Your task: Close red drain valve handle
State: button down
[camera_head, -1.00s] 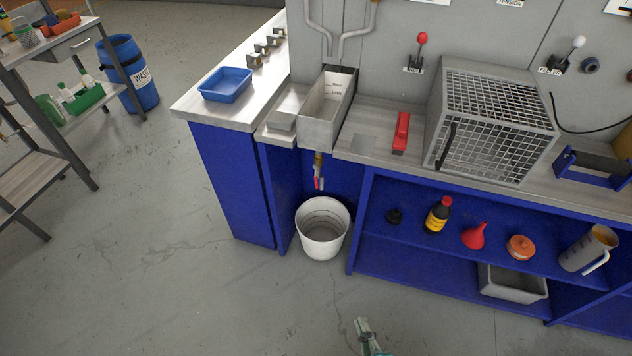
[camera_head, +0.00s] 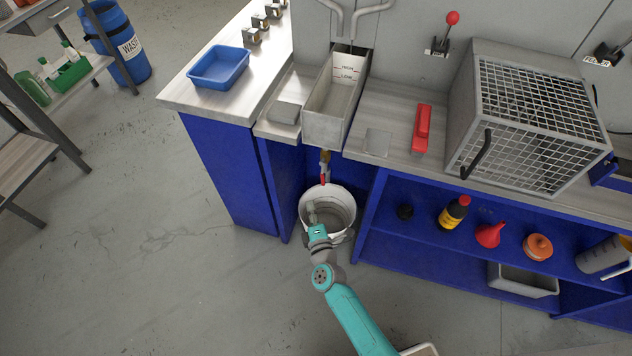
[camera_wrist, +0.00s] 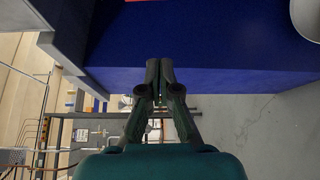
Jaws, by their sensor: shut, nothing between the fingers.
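The red drain valve handle (camera_head: 323,180) hangs below the metal tank (camera_head: 333,100), on a brass valve (camera_head: 325,157) above the white bucket (camera_head: 344,199). In the head view my gripper (camera_head: 311,206) is in front of and over the bucket's opening, a little below the red handle and apart from it. In the wrist view my gripper (camera_wrist: 160,64) is shut with nothing between its fingertips. The valve handle cannot be made out in the wrist view. My arm hides part of the bucket's front rim.
A blue cabinet panel (camera_head: 222,180) stands left of the bucket opening. The lower shelf (camera_head: 420,222) to the right holds a bottle (camera_head: 453,213), a red funnel (camera_head: 489,235) and other items. A wire cage (camera_head: 540,120) stands on the counter. The floor in front is clear.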

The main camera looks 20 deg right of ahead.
jog(key=w+d, duration=0.4)
jog(key=w, duration=0.3)
jog(key=shift+w+d, duration=0.2)
jog(key=shift+d, duration=0.05)
dwell(0.3)
jog(key=shift+d, duration=0.15)
dwell(0.4)
